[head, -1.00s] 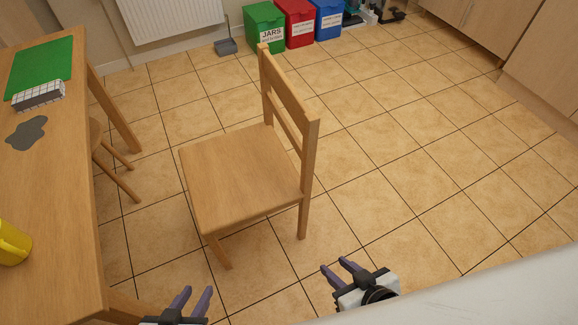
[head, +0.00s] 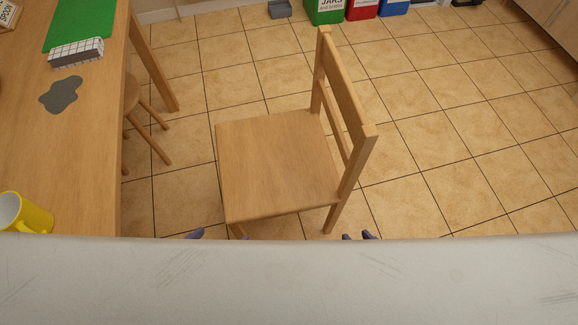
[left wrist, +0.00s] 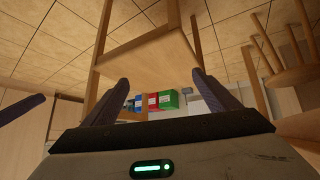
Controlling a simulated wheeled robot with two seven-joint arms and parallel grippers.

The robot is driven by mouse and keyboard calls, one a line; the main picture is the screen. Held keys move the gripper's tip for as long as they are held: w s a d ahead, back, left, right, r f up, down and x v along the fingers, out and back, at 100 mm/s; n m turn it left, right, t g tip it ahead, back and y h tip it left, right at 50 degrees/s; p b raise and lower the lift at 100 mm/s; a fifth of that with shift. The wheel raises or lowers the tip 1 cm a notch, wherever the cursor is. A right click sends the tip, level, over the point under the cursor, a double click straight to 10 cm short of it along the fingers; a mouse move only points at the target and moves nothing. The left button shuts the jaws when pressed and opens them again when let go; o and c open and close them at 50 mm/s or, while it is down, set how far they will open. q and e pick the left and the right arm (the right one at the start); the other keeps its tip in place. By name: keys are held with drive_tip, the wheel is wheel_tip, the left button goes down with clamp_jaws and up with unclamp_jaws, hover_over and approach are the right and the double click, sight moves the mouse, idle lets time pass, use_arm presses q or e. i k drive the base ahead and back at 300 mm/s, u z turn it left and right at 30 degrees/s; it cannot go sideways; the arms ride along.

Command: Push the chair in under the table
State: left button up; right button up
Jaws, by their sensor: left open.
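The wooden chair (head: 275,165) stands upright on the tiled floor, right of the wooden table (head: 95,150) in the head view. Its seat faces the table, with a floor gap between them, and its backrest is on the far right side. My right gripper's tips (head: 358,236) show slightly apart, right of a rear leg; the rest is hidden.
A stool (head: 140,115) stands partly under the table. On the table are a yellow mug (head: 22,213), a green mat (head: 80,22), a checked box (head: 76,53) and a grey patch (head: 61,95). Bins (head: 325,10) stand at the back. Floor right of the chair is clear.

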sight(278, 164)
drive_tip(key=k, duration=0.5)
drive_tip(key=z, duration=1.85)
drive_tip(key=i, duration=2.8)
drive_tip(key=u, duration=4.05)
drive_tip(key=i, duration=0.5)
drive_tip(key=u, duration=0.05)
